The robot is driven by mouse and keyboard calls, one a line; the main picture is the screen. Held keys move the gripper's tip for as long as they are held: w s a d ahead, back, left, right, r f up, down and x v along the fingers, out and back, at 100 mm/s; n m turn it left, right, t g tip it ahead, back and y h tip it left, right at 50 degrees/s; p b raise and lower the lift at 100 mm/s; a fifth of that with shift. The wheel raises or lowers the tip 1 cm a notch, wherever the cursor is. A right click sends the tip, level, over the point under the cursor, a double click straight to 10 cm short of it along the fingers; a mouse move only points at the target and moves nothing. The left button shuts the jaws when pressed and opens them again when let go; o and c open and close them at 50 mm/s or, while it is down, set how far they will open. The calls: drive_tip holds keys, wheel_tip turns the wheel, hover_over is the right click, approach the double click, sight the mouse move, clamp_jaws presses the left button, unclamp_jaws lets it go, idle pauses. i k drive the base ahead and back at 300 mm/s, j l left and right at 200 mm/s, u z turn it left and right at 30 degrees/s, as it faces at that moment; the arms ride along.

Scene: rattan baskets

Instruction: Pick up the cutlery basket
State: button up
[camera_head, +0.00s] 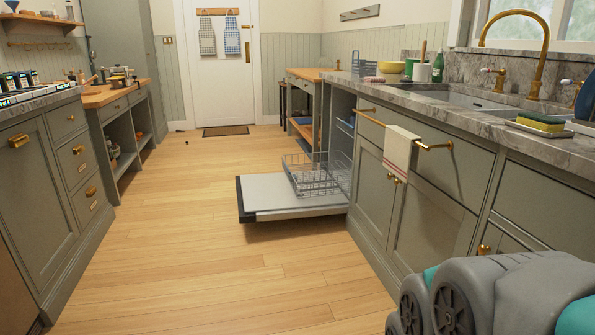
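I cannot single out the cutlery basket for certain. A grey wire rack (312,176) stands pulled out over the lowered door (290,200) of an open dishwasher, right of the middle. A small bluish rack-like item (363,67) stands on the stone counter at the back right, too small to make out. Grey and teal parts of my own arm fill the lower right corner. My gripper is not in view.
The lowered dishwasher door juts into the aisle. The wooden floor (200,240) is otherwise mostly clear. Cabinets line both sides; a striped towel (399,151) hangs at right. A sponge (541,122), bowl (391,67) and sink (455,97) are on the right counter.

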sight(363, 73)
drive_tip(key=i, duration=2.1)
